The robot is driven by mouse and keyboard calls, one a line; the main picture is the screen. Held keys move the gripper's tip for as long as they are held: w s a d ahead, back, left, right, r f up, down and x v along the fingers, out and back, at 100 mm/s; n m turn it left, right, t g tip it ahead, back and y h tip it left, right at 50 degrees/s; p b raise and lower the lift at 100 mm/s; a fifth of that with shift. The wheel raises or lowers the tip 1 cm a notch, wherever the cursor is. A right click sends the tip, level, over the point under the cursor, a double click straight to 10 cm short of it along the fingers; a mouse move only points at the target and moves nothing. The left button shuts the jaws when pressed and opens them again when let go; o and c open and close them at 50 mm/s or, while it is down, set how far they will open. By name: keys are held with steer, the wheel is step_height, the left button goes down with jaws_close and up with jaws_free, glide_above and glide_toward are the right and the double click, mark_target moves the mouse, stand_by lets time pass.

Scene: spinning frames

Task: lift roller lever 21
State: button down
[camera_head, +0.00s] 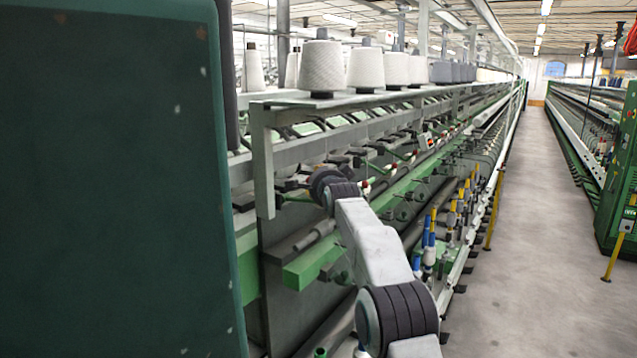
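A row of roller levers (402,142) runs along the near spinning frame, below the rail. They are small, dark and closely spaced. I see no numbers on them, so I cannot tell which one is lever 21. My arm reaches up from the bottom middle toward the near end of this row. Its dark wrist joint lies in front of the frame. My gripper is not clearly made out among the dark parts past the wrist. Whether it touches a lever cannot be told.
White yarn cones (322,68) stand on the top shelf (290,101). A large dark green cabinet (110,190) blocks the left side. Blue and yellow bobbins (430,245) stand low on the frame. The grey aisle (545,220) is clear, with another frame (615,180) at right.

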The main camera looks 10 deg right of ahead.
steer(key=shift+a, duration=0.1)
steer(key=c, duration=1)
jaws_free()
steer(key=shift+c, duration=0.2)
steer(key=shift+s, duration=0.1)
steer(key=s+r, duration=0.1)
steer(key=s, duration=1)
steer(key=shift+s+r, duration=0.3)
steer(key=shift+s, duration=0.05)
